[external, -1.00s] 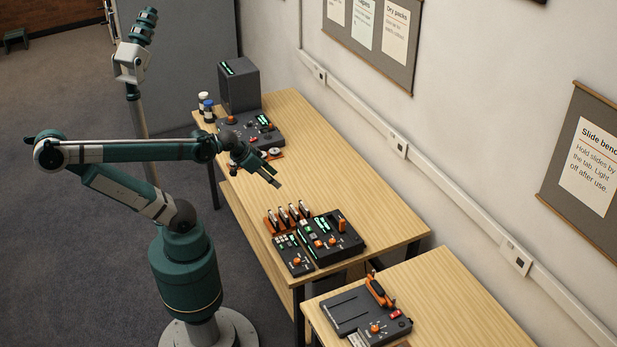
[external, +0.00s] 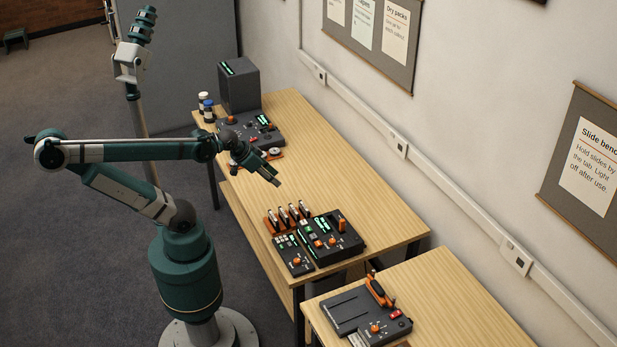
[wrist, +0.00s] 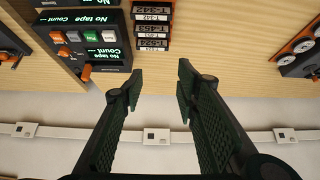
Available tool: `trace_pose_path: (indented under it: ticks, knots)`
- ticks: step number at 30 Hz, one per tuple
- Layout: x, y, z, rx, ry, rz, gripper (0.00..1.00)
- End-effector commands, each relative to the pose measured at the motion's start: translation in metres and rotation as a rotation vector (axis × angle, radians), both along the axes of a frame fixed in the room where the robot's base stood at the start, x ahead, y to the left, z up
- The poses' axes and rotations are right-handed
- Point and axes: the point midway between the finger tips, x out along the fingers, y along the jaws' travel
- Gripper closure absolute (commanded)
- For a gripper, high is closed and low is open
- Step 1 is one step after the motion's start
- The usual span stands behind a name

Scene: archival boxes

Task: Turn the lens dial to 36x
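A dark slide viewer (external: 350,311) lies on the nearer table in the external view, with an orange knob (external: 375,328) on its front side that may be the lens dial. Its markings are too small to read, so I cannot tell its setting. My gripper (external: 275,179) is above the farther table, well away from the viewer, and touches nothing. In the wrist view my gripper (wrist: 160,76) is open, with an empty gap between its two dark fingers. A dark edge with orange parts at the far left of the wrist view (wrist: 8,52) may be the viewer.
A tape counter device (external: 333,238) with orange knobs and a lit display stands beside a rack of tapes (external: 288,215). A control panel (external: 252,131), a dark box (external: 239,84) and bottles (external: 205,105) are at the far end. A gap separates the tables. The wall runs along behind.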

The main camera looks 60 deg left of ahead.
Motion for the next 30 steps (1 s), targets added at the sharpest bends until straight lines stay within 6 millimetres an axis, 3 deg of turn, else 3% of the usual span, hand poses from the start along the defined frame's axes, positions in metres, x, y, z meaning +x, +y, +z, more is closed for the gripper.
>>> trace_pose_path:
  ticks: [11,30]
  knots:
    - [0.032,0.028,0.028,-0.053,0.039,0.14,0.69]
    - [0.115,0.124,0.074,-0.201,0.13,0.535,0.69]
